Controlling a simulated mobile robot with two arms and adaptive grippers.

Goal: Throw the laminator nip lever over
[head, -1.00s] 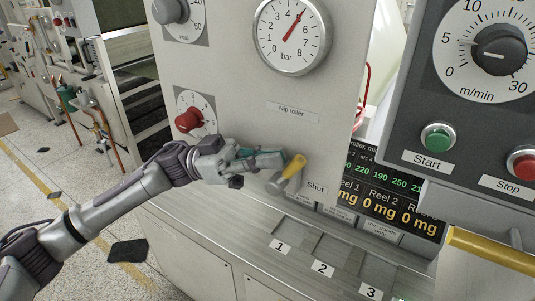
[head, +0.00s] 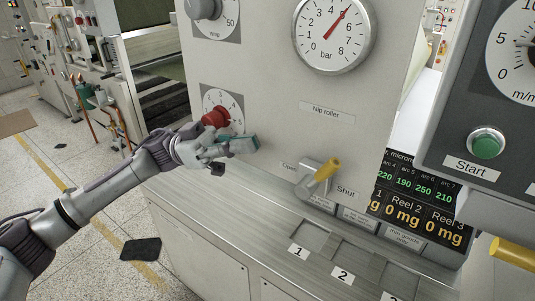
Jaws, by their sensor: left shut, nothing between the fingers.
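The nip lever (head: 320,178) has a yellow handle and a grey pivot. It sits on the front panel under the "Nip roller" label (head: 326,111), between the words "Open" on its left and "Shut" on its right. Its handle points up and to the right, on the "Shut" side. My left gripper (head: 252,144) is shut and empty, up and left of the lever and clear of it, in front of the panel near the red knob. My right gripper is not in the head view.
A red knob (head: 216,117) on a dial is just behind my left gripper. A bar gauge (head: 333,34) is above. A green Start button (head: 487,144) is on the dark panel at right. Numbered trays (head: 319,236) lie on the ledge below. A yellow bar (head: 513,254) is at lower right.

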